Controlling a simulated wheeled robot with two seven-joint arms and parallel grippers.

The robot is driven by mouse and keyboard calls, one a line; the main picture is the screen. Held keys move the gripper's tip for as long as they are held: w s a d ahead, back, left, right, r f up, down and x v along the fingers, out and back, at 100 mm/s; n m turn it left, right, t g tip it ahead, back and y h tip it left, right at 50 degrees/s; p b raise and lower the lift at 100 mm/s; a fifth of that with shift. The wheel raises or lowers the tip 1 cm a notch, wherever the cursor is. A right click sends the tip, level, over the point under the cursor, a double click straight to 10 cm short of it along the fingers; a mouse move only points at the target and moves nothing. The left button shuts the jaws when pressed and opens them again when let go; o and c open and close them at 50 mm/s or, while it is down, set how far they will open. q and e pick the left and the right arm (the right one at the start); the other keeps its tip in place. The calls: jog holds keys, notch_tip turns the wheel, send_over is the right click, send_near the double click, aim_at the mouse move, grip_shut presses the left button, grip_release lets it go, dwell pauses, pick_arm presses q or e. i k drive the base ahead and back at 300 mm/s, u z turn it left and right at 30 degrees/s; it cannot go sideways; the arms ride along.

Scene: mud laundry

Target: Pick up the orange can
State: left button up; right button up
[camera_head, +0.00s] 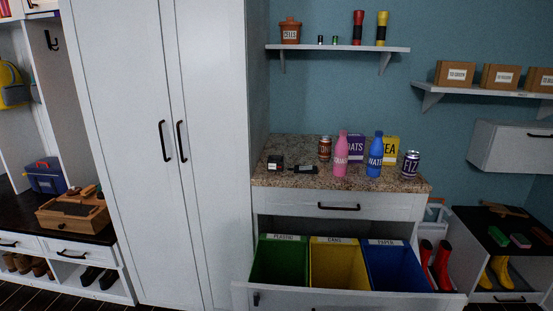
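A small orange-brown can (325,148) stands upright on the speckled counter (350,182), toward its back. A pink bottle (341,154) stands just to its right and nearer the front. Neither of my grippers is in view.
A blue bottle (375,155), a purple box (356,148) and a yellow box (391,150) stand on the counter; small dark items (303,166) lie at its left. Below, an open drawer (350,300) with green, yellow and blue bins juts forward. A tall white cabinet (165,150) borders the left.

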aim_at(325, 142)
jog(key=z, duration=0.15)
jog(key=k, duration=0.35)
jog(key=u, duration=1.8)
jog(key=i, duration=1.65)
jog(key=z, duration=0.9)
jog(key=i, duration=1.1)
jog(key=z, duration=0.95)
